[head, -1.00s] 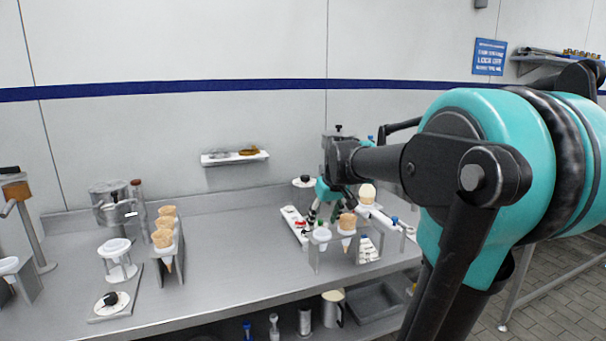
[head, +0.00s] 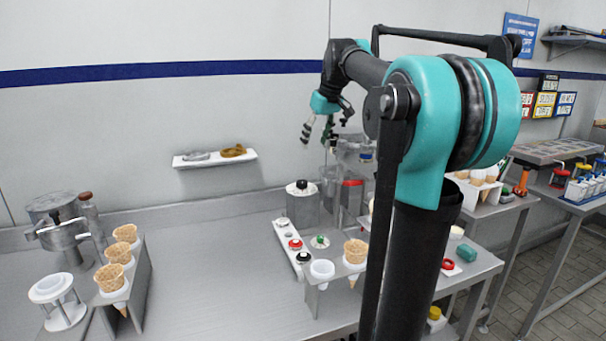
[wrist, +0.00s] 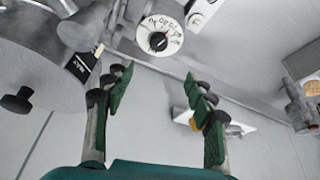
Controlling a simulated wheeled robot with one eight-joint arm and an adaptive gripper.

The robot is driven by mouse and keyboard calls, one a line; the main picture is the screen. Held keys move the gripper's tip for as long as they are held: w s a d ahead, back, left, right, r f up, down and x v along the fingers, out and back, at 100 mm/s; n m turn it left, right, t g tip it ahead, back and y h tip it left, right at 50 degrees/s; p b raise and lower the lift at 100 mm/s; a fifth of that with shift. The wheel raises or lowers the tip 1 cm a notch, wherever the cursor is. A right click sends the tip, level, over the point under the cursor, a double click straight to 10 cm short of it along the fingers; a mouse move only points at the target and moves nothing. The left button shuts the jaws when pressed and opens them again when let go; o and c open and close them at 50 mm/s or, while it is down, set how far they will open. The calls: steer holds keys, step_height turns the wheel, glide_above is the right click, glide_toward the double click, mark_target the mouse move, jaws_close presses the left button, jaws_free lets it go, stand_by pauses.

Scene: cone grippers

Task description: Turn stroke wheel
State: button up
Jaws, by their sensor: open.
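A white numbered dial with a black knob (wrist: 158,40) is at the top middle of the wrist view, beyond the fingertips. It looks like the white disc with a black knob (head: 300,188) on top of a metal box in the head view. No label names it as the stroke wheel. A large metal cylinder (wrist: 35,70) with a dark tag, partly readable as MAX, fills the left of the wrist view. My gripper (head: 317,132) is raised above the disc, its fingers apart. In the wrist view my gripper (wrist: 157,95) is open and empty, touching nothing.
A wall shelf (head: 215,160) is behind and left. A strip with coloured knobs (head: 290,249) and a stand with a cone (head: 355,250) are in front of the box. Several cones stand at left (head: 117,253). The middle of the counter is clear.

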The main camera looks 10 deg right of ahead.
glide_toward(302, 181)
steer(key=x, duration=0.8)
steer(key=shift+f, duration=0.2)
steer(key=shift+s, duration=0.1)
steer(key=c, duration=1.2)
steer(key=shift+o, duration=0.2)
